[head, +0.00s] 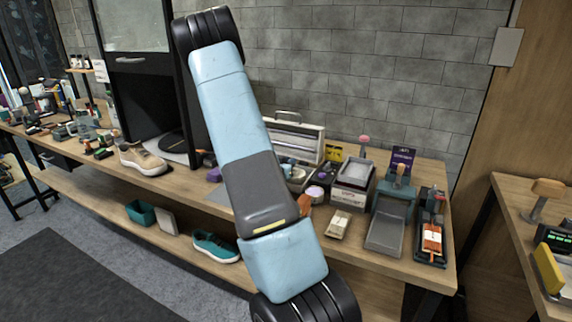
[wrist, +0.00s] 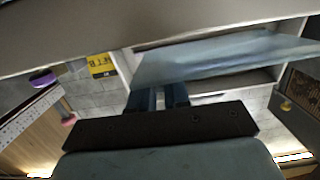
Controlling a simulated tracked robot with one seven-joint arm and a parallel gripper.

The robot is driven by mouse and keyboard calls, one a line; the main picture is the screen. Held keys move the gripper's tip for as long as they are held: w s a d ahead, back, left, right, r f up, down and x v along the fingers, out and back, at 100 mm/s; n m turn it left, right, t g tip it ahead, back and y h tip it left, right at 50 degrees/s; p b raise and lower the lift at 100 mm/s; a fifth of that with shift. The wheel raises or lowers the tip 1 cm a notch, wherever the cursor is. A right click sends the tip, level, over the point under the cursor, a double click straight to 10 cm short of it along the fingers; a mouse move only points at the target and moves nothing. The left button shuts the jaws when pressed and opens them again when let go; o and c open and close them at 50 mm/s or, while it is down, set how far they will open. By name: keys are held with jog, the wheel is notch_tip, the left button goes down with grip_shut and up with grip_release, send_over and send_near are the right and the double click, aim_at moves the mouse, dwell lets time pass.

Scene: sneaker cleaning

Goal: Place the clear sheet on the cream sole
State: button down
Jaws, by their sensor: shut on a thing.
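My gripper (wrist: 158,92) shows in the wrist view with its two blue-grey fingers close together. It is shut on a thin, bluish see-through sheet (wrist: 220,58), which stretches out to the right beyond the fingers. In the head view my arm crosses the middle, and the gripper and the sheet cannot be made out. A beige sneaker (head: 143,160) with a pale cream sole stands on the bench at the left, in front of the black cabinet. No sneaker can be made out in the wrist view.
The black cabinet (head: 126,60) has a raised glass front. Tools and boxes crowd the bench (head: 425,265) on the right. A teal sneaker (head: 215,247) and a teal bin (head: 141,212) sit on the lower shelf. In the wrist view, a broad grey surface (wrist: 100,28) lies close across the top.

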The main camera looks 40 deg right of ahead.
jog(key=shift+s+f, duration=0.1)
jog(key=shift+f, duration=0.15)
